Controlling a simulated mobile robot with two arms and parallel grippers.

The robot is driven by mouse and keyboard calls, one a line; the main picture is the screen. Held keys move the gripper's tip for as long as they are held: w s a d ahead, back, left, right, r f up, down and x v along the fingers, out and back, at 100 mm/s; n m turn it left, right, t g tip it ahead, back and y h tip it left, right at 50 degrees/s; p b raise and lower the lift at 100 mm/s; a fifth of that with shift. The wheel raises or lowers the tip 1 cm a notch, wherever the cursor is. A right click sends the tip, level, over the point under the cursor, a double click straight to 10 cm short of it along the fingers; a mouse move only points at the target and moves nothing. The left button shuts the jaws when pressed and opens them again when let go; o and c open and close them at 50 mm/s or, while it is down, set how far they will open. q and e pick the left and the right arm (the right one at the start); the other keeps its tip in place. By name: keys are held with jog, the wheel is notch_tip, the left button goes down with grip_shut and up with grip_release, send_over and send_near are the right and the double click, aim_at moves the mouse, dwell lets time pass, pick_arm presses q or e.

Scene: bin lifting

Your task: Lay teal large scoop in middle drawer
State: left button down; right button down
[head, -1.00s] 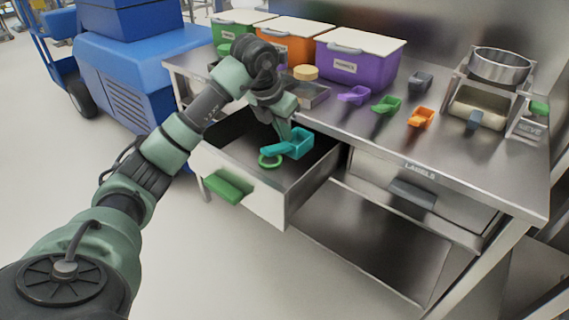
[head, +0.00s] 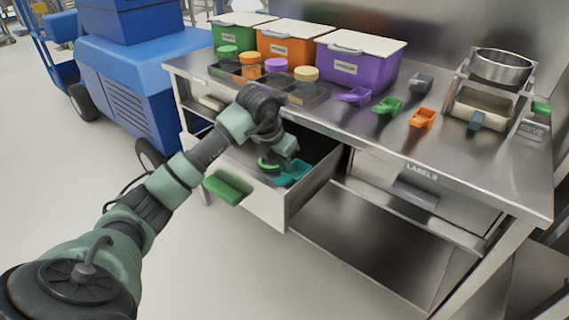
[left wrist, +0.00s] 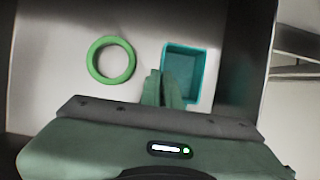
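The teal large scoop (head: 294,172) is down inside the open drawer (head: 262,201), which has a green handle (head: 227,189). In the left wrist view, its square cup (left wrist: 199,72) lies beside my fingers, above the pale drawer floor. My left gripper (head: 287,156) reaches down into the drawer. Its fingers (left wrist: 162,90) are close together at the scoop's handle end, shut on it; the handle is mostly hidden. I cannot tell whether the scoop touches the floor. My right gripper is not in view.
A green ring (left wrist: 92,62) lies in the drawer, left of the scoop. Purple (head: 354,97), green (head: 388,106) and orange (head: 422,118) scoops sit on the steel counter (head: 450,150) above. Lidded bins line the back. A drawer with a grey handle (head: 413,194) is closed.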

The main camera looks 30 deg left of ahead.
pick_arm(q)
jog(key=c, duration=1.6)
grip_release()
jog(key=shift+c, duration=0.2)
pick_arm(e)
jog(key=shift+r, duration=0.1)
